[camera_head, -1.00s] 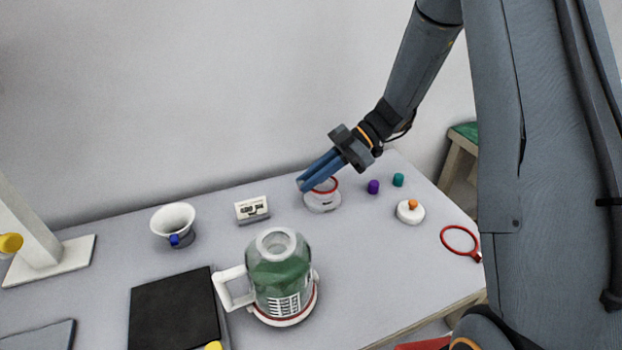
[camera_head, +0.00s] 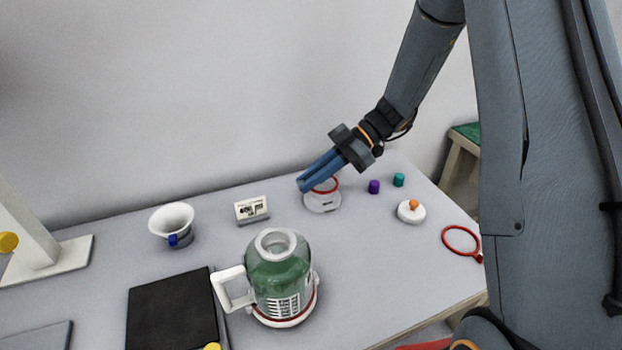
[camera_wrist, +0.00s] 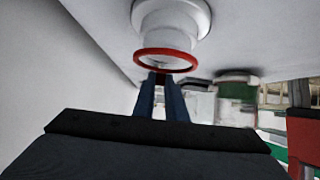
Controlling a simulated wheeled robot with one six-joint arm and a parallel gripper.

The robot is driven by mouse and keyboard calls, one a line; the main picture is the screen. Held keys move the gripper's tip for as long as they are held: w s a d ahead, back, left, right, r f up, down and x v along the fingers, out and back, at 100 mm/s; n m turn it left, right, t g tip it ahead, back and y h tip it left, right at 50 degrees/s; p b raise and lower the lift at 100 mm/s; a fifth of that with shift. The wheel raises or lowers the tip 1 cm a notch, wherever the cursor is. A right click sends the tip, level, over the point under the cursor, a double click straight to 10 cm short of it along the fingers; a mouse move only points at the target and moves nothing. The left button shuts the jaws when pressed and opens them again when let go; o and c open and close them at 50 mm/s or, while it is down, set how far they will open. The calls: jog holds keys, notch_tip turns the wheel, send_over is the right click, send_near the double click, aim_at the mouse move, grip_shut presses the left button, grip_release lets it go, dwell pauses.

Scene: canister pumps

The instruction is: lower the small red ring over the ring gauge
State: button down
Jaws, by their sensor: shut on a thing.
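The small red ring (camera_head: 337,184) is held level at the tips of my gripper (camera_head: 305,184), at the back of the table. The ring gauge (camera_head: 322,203), a pale, squat, round piece with a dark mark, stands upright right under the ring. In the wrist view my gripper (camera_wrist: 162,78) is shut on the near edge of the red ring (camera_wrist: 190,62). The white stepped gauge (camera_wrist: 172,20) shows just beyond the ring, in line with it. I cannot tell whether the gauge's tip is inside the ring. My fingers hide part of the ring in the head view.
A green canister pump (camera_head: 280,275) stands in front. A white card block (camera_head: 251,210) and a white funnel cup (camera_head: 172,222) are left of the gauge. Purple (camera_head: 374,187) and teal (camera_head: 398,180) caps, a white disc (camera_head: 411,213) and a larger red ring (camera_head: 461,240) lie right.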

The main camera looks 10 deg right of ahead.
jog(key=shift+f+b, duration=0.85)
jog(key=shift+f, duration=0.3)
dwell(0.8)
jog(key=c, duration=1.2)
grip_release()
jog(key=shift+r+p, duration=1.3)
jog(key=shift+r, duration=2.25)
